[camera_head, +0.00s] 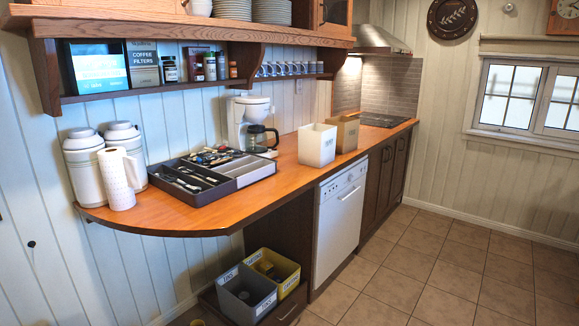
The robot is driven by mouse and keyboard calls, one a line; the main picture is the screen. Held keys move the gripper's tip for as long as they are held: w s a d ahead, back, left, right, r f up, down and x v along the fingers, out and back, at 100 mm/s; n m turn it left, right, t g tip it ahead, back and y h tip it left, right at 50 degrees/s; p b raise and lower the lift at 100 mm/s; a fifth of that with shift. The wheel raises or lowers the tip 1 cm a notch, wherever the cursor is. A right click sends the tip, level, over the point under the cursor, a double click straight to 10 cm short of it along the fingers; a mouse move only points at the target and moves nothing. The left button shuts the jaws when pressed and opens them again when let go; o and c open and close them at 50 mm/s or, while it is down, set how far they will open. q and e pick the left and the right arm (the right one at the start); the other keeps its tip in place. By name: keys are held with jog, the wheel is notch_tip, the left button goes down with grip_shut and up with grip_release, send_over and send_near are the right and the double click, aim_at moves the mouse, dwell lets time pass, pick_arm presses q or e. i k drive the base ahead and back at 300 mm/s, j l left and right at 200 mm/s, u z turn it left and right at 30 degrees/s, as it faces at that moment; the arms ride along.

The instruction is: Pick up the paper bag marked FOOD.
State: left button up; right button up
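A brown open-topped bag or box (349,134) stands upright on the wooden counter, toward the stove. The small print on its front is too small to read, so I cannot confirm that it says FOOD. A white open-topped container (314,149) stands just left of it, also with small unreadable print. Neither of my grippers shows in the head view.
A utensil tray (243,184), a coffee maker (240,124), a paper towel roll (116,180) and two white canisters (83,168) stand on the wooden counter (290,170). Grey (239,291) and yellow (280,272) bins sit below. Tiled floor (440,270) at right is clear.

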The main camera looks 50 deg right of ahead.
aim_at(347, 131)
jog(key=l+z, duration=0.2)
jog(key=z, duration=0.3)
jog(key=l+z, duration=0.2)
jog(key=z, duration=0.25)
jog(key=i+l+z, duration=0.15)
jog(key=l, duration=0.3)
jog(key=i+l+z, duration=0.1)
jog(key=i+l, duration=0.15)
jog(key=l, duration=0.25)
jog(key=i+l+z, duration=0.15)
jog(key=l, duration=0.25)
jog(key=i+l+z, duration=0.15)
jog(key=i+l, duration=0.2)
